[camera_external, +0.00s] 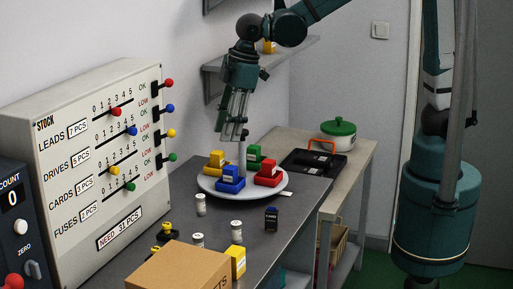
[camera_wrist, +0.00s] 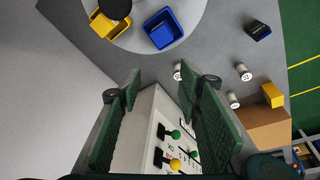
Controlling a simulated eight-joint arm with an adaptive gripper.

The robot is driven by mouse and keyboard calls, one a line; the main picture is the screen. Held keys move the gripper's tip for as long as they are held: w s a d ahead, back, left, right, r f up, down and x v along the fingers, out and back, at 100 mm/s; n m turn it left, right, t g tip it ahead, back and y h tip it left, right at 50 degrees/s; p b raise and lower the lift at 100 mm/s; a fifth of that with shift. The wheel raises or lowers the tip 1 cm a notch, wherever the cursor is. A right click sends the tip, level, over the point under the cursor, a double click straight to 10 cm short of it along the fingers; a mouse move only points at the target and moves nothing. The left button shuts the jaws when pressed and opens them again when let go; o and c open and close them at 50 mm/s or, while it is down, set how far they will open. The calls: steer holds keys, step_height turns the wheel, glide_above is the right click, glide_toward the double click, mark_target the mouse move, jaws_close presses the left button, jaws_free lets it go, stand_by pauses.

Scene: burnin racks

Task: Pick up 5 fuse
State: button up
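No part is labelled as a fuse. A round white turntable (camera_external: 211,185) carries yellow (camera_external: 216,161), green (camera_external: 254,157), red (camera_external: 268,175) and blue (camera_external: 229,181) bins. My gripper (camera_external: 232,134) hangs above the turntable, fingers apart and empty; the wrist view shows its fingers (camera_wrist: 160,92) spread.
A stock panel (camera_external: 105,150) with sliders and a FUSES row stands left. A count box (camera_external: 13,220) reads 0. A cardboard box (camera_external: 178,268), yellow box (camera_external: 237,260) and dark blue box (camera_external: 271,219) are near the front. A tray (camera_external: 312,163) and pot (camera_external: 339,138) sit behind.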

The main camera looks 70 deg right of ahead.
steer(key=a+f+n+g+p, duration=0.1)
steer(key=a+f+n+p, duration=0.1)
steer(key=a, duration=0.6)
steer(key=a+f+n+p, duration=0.2)
steer(key=a+f, duration=0.1)
steer(key=a, duration=0.6)
steer(key=n+g+h+p, duration=0.1)
steer(key=n+p, duration=0.2)
steer(key=p, duration=0.1)
glide_above(198, 235)
steer(key=f, duration=0.4)
steer(key=d+f, duration=0.1)
steer(key=f, duration=0.1)
steer(key=shift+w+f, duration=0.2)
steer(key=shift+w, duration=0.1)
steer(key=shift+s+a+f, duration=0.2)
steer(key=shift+a+f, duration=0.1)
steer(key=shift+a, duration=0.1)
steer(key=shift+f, duration=0.15)
steer(key=shift+f, duration=1.15)
steer(key=shift+s+a+f, duration=0.1)
steer(key=shift+s+f, duration=0.05)
steer(key=shift+f, duration=2.4)
